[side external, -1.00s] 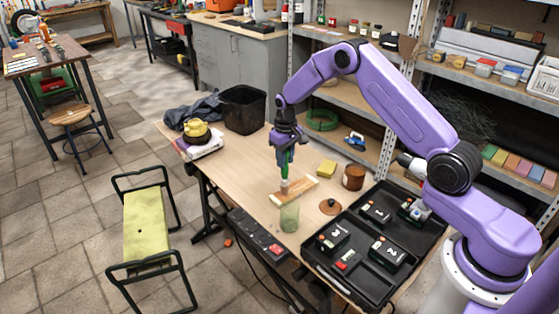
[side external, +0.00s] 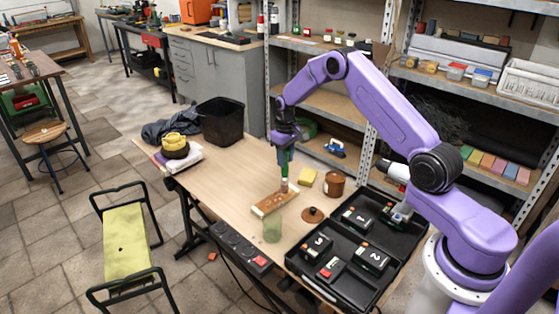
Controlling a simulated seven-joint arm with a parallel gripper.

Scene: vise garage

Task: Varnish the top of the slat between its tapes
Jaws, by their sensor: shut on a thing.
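The slat (side external: 270,203) lies on the workbench. Its top is reddish brown along the middle, with paler ends where the tapes seem to be. My gripper (side external: 285,146) is shut on the green-handled brush (side external: 285,162), which points down. The brush's bristle end (side external: 284,187) is at the slat's far right part; it appears to touch the top, though contact is too small to be sure. A brown can (side external: 335,184), perhaps the varnish, stands open to the right of the slat. A round brown lid (side external: 312,214) lies in front of it.
A clear greenish glass (side external: 272,230) stands close to the slat's near end. A yellow sponge (side external: 306,176) lies behind the slat. A black case (side external: 350,243) with numbered boxes fills the right. A black bin (side external: 221,121) stands at the back.

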